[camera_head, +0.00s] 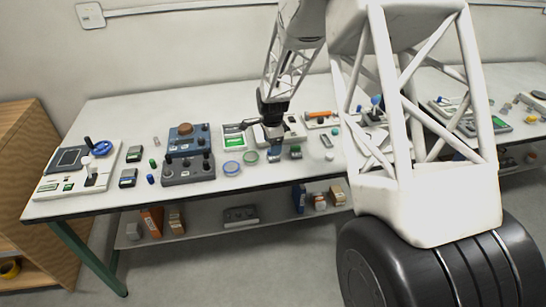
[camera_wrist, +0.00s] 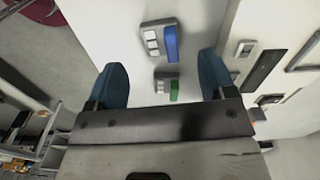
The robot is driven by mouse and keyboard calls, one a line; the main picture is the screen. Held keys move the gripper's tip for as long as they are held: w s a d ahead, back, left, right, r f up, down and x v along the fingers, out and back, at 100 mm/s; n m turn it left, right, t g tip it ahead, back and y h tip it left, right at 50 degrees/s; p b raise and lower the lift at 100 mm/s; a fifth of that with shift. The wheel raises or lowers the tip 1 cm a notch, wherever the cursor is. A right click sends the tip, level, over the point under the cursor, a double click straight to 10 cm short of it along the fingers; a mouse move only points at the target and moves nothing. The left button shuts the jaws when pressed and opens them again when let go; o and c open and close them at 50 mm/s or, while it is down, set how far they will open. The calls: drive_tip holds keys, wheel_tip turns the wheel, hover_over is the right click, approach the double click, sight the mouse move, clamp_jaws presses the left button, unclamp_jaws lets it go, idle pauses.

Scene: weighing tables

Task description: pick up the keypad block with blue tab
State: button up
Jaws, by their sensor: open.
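The keypad block with blue tab (camera_wrist: 152,41) lies on the white table (camera_wrist: 195,15) in the wrist view. It has a grey body, pale square keys and a blue tab along its right side. A similar, smaller-looking block with a green tab (camera_wrist: 161,87) lies below it in the picture. My gripper (camera_wrist: 162,60) is open and empty, its two blue fingers apart to either side of the blocks, which appear beyond the fingers. In the head view my gripper (camera_head: 272,138) is low over the middle of the table.
Panels (camera_wrist: 265,70) stand close to the right finger in the wrist view. A shelf (camera_head: 215,205) runs under the table.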

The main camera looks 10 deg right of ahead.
drive_tip(key=shift+f, duration=2.45)
drive_tip(key=c, duration=1)
drive_tip(key=shift+r, duration=0.15)
drive_tip(key=shift+r, duration=0.5)
drive_tip(key=shift+s+r, duration=0.2)
drive_tip(key=shift+r, duration=0.4)
drive_tip(key=shift+s+r, duration=0.2)
drive_tip(key=shift+r, duration=0.4)
drive_tip(key=s, duration=0.5)
drive_tip(key=s+r, duration=0.1)
drive_tip(key=s, duration=0.9)
drive_tip(key=shift+s+r, duration=0.1)
drive_tip(key=shift+r, duration=0.05)
